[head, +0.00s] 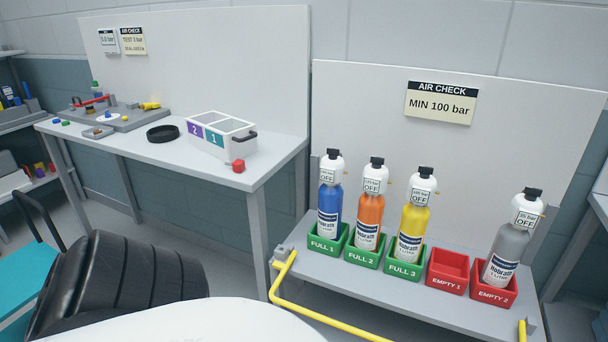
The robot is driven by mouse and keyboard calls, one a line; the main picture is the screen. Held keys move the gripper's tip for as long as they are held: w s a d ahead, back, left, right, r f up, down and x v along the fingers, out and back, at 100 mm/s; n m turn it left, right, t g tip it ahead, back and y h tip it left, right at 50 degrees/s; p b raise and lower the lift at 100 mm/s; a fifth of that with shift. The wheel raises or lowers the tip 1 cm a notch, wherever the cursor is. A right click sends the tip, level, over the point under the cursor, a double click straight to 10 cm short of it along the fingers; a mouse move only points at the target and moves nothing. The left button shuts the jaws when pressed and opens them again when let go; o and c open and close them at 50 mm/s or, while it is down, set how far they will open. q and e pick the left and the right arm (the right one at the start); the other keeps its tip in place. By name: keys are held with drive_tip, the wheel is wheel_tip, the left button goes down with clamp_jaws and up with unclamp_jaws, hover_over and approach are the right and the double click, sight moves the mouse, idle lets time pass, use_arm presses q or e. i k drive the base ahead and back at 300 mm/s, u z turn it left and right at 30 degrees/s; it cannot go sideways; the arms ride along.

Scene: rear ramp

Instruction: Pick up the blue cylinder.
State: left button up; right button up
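The blue cylinder (329,204) stands upright in the green holder marked FULL 1 (322,246), at the left end of a low grey bench. It has a white top with a black cap and a tag reading OFF. Its label is white and dark, and its foot is hidden inside the holder. Neither of my grippers shows in the head view.
An orange cylinder (369,218) and a yellow cylinder (412,226) stand close by in green holders. A grey cylinder (507,252) stands in red EMPTY 2; red EMPTY 1 (447,273) is vacant. A yellow rail (330,318) runs along the bench front. A table (190,165) stands left.

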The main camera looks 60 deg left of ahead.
sight(332, 172)
drive_tip(key=z, duration=0.1)
drive_tip(key=k, duration=0.4)
drive_tip(key=u, duration=0.95)
